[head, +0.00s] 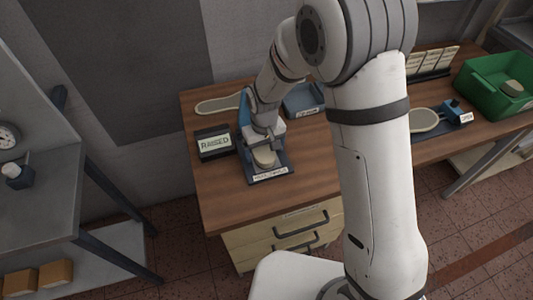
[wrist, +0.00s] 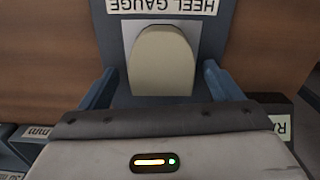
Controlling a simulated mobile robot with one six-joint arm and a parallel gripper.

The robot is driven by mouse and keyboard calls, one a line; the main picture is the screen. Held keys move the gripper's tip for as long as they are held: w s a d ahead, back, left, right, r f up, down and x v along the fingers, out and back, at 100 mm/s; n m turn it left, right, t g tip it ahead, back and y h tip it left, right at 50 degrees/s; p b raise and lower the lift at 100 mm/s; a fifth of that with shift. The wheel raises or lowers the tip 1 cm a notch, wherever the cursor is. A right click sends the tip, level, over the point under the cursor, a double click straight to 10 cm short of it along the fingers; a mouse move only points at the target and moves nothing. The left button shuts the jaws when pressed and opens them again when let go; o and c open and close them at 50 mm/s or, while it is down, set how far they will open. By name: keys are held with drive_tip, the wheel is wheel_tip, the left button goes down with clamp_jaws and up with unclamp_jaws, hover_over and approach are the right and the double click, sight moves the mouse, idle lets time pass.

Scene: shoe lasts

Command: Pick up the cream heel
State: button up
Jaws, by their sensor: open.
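The cream heel (head: 265,158) sits on the blue-grey heel gauge (head: 281,170) near the front left of the wooden bench. In the wrist view the cream heel (wrist: 162,62) is a rounded block on a pale plate, with the gauge's upside-down "HEEL GAUGE" label (wrist: 161,6) beyond it. My gripper (head: 263,143) is over the gauge, close to the heel. In the wrist view my gripper (wrist: 159,80) is open, with one blue finger on each side of the heel and gaps between. Whether the fingertips are at the heel's height is unclear.
A dark box with a "RAISED" sign (head: 214,143) stands just left of the gauge. A blue tray (head: 303,99) and a pale sole shape (head: 218,104) lie behind. A green crate (head: 489,88) stands at the far right. The bench front beside the gauge is clear.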

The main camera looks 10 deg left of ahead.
drive_tip(key=shift+f, duration=0.1)
drive_tip(key=c, duration=1.2)
